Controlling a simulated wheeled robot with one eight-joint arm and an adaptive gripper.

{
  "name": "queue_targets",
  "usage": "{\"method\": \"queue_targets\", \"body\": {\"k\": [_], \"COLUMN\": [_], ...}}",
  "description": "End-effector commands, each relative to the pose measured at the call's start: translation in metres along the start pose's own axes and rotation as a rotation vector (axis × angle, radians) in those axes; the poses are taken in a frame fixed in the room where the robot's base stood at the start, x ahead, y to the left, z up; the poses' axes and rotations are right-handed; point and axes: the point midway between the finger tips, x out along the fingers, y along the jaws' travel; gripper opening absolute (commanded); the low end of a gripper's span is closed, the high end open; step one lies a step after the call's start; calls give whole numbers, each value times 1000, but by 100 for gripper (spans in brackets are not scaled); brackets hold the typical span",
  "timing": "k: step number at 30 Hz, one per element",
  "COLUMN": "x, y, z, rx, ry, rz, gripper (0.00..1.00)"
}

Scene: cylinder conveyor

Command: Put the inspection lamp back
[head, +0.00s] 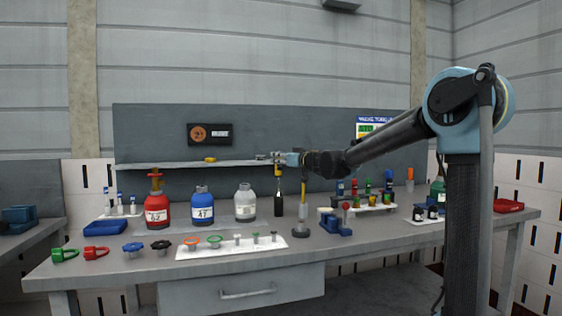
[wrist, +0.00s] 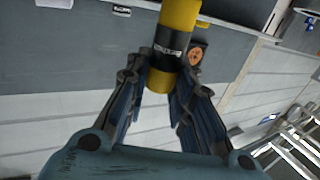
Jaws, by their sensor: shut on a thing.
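My gripper (head: 279,159) is shut on a yellow cylinder with a black labelled band, which looks like the inspection lamp (head: 279,170). In the wrist view the lamp (wrist: 177,30) sits between the two fingers (wrist: 160,85) and runs out of the top of the picture. In the head view it is upright above the bench, left of my arm. A thin shaft and a black part (head: 278,206) show directly below it; I cannot tell whether that part touches the bench. A yellow post on a grey round base (head: 301,229) stands just to its right.
The grey bench (head: 330,255) holds red (head: 157,208), blue (head: 205,210) and white (head: 245,205) bottles on the left. A white tray (head: 215,251) is in front. A blue vice-like block (head: 336,224) and a rack of coloured items (head: 372,203) are right. A shelf (head: 180,164) runs behind.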

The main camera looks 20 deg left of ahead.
Motion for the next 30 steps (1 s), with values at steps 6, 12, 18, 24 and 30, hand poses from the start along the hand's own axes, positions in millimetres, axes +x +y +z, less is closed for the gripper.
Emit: {"method": "queue_targets", "body": {"k": [6, 12, 18, 24, 30], "x": [0, 0, 0, 0, 0], "y": [0, 0, 0, 0, 0], "z": [4, 9, 13, 16, 21], "rx": [0, 0, 0, 0, 0], "ry": [0, 0, 0, 0, 0], "rz": [0, 0, 0, 0, 0], "gripper": [0, 0, 0, 0, 0]}}
